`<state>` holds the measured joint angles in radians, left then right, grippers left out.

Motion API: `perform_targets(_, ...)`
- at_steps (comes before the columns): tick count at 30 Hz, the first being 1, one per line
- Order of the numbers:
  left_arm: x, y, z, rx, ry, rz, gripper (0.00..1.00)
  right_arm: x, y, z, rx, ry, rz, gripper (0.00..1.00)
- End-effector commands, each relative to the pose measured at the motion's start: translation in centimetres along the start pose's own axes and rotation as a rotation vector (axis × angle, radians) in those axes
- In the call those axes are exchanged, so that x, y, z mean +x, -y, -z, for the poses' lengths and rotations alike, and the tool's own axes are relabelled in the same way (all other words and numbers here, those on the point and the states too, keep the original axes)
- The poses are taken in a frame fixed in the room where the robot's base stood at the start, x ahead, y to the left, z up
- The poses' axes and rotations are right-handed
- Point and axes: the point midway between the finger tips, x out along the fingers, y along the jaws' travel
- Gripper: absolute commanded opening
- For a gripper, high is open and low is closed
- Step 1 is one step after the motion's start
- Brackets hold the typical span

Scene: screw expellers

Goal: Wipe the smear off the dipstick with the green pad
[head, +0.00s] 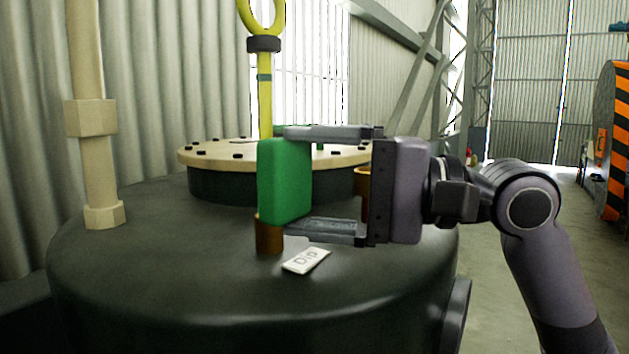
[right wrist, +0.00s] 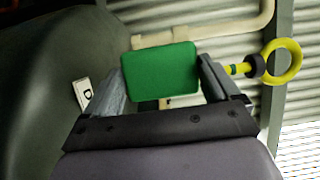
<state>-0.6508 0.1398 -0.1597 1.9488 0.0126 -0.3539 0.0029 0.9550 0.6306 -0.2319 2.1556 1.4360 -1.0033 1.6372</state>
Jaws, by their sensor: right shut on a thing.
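The green pad (head: 284,181) is upright between the fingers of my right gripper (head: 325,182), which is shut on it. The pad also shows in the right wrist view (right wrist: 161,70), between the two fingertips. The yellow dipstick (head: 265,95) stands upright with a ring handle and a dark collar. Whether the pad touches the dipstick I cannot tell. My left gripper is not in view.
The dark tank (head: 150,265) carries a bolted cream flange (head: 215,158) behind the pad and a white "Dip" label (head: 306,261) by the brown tube. A cream pipe (head: 99,160) rises at left. An orange-and-black striped object (head: 614,140) stands far right.

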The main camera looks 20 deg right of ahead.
Motion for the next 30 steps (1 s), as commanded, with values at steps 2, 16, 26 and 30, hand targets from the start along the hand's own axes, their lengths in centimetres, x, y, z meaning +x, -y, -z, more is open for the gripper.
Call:
perform_targets(2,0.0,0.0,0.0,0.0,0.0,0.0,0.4,0.0,0.0,0.0,0.0,0.0,0.0,0.61)
perform_targets(16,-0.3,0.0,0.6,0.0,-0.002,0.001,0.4,0.7,0.1,0.3,0.001,0.0,0.001,0.61)
perform_targets(26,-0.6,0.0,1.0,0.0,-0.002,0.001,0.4,1.3,0.0,0.6,0.002,0.0,0.0,0.61)
perform_targets(30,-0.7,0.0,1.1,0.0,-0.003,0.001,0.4,1.6,0.0,0.7,0.001,0.001,0.0,0.61)
